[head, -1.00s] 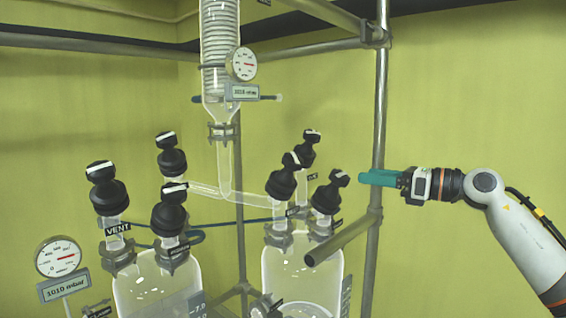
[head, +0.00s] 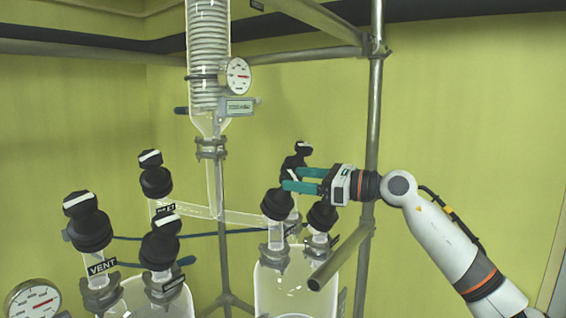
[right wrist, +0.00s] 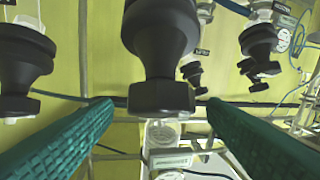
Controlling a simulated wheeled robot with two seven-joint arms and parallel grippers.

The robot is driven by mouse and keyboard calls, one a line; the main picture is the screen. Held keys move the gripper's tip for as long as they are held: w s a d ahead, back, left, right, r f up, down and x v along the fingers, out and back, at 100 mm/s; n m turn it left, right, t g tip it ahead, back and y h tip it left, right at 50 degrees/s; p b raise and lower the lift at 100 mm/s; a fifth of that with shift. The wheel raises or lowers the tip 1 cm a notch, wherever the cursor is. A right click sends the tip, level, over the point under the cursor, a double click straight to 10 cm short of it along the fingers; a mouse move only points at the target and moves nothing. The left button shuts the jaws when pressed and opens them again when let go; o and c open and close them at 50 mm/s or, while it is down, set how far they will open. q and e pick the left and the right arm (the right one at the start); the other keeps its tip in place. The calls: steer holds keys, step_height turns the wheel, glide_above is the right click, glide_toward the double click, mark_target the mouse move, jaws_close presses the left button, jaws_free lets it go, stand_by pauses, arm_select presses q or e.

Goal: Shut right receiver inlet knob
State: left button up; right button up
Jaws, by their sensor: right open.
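The right receiver (head: 265,290) is a clear glass vessel with three black knobs on top: a rear one (head: 297,158), a front-left one (head: 277,204) and a front-right one (head: 322,215). I cannot read which is the inlet knob. My right gripper (head: 292,180) is open, its teal fingers pointing left among these knobs and partly covering them. In the right wrist view, a large black knob (right wrist: 160,45) stands between the two fingers (right wrist: 165,120), with space on both sides. Contact does not show. My left gripper is not in view.
The left vessel (head: 140,300) carries three more black knobs, one labelled VENT (head: 102,266). A glass coil column (head: 208,60) with a gauge (head: 237,76) rises behind. A metal post (head: 374,110) and slanting bar (head: 340,258) stand close to my right arm.

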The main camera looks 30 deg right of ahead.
mark_target(283, 177)
steer(key=p+x, duration=0.1)
steer(key=x, duration=0.2)
steer(key=shift+w+a+r, duration=0.1)
steer(key=shift+w+r, duration=0.05)
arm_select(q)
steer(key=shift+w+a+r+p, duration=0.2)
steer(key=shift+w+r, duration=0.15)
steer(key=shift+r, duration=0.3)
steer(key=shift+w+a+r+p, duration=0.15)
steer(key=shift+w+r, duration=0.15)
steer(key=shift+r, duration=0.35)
arm_select(e)
steer(key=shift+w+a+f, duration=0.2)
steer(key=shift+w+a, duration=0.15)
steer(key=shift+w, duration=0.1)
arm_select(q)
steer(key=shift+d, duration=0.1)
arm_select(e)
steer(key=shift+c, duration=0.2)
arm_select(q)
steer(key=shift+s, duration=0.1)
arm_select(e)
steer(key=c, duration=1)
